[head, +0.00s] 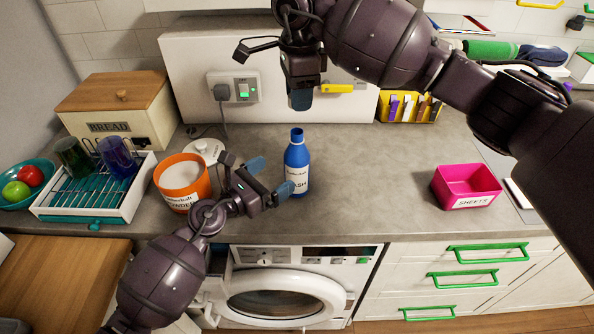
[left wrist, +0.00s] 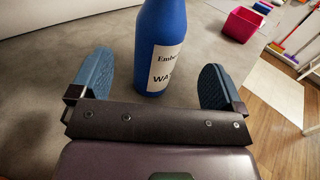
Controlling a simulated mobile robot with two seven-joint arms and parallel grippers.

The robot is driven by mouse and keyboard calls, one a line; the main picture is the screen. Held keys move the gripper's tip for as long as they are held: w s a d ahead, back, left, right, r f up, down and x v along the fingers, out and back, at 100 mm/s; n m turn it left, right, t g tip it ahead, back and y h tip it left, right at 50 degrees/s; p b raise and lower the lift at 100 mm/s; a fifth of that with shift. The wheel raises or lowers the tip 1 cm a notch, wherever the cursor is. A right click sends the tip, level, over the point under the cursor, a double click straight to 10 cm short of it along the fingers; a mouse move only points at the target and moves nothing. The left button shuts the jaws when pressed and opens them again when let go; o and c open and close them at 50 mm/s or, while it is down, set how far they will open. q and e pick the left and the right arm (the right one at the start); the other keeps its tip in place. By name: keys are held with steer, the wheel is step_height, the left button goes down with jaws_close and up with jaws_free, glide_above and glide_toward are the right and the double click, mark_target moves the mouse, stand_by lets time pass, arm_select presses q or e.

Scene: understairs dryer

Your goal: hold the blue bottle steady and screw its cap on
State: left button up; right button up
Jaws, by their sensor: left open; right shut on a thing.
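The blue bottle (head: 298,158) stands upright on the grey counter, with an open, uncapped neck and a white label. My left gripper (head: 270,178) is open just left of the bottle, low above the counter. In the left wrist view the blue bottle (left wrist: 167,30) rises in the gap between the two blue fingers, with space on both sides and its top out of frame. My right gripper (head: 300,99) is above the bottle, pointing down and shut. The cap shows nowhere on the counter; the fingers hide what they hold.
An orange powder tub (head: 182,182) stands left of my left gripper, with a white lid (head: 207,150) behind it. A dish rack (head: 95,195) and bread box (head: 120,105) are further left. A pink bin (head: 467,187) is at right; the counter between it and the bottle is clear.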

mark_target(297, 160)
arm_select(q)
steer(key=x, duration=0.8)
steer(key=shift+c, duration=0.3)
steer(key=c, duration=1.3)
arm_select(e)
steer(key=shift+f, duration=2.55)
steer(key=shift+f, duration=0.9)
steer(key=shift+f, duration=0.55)
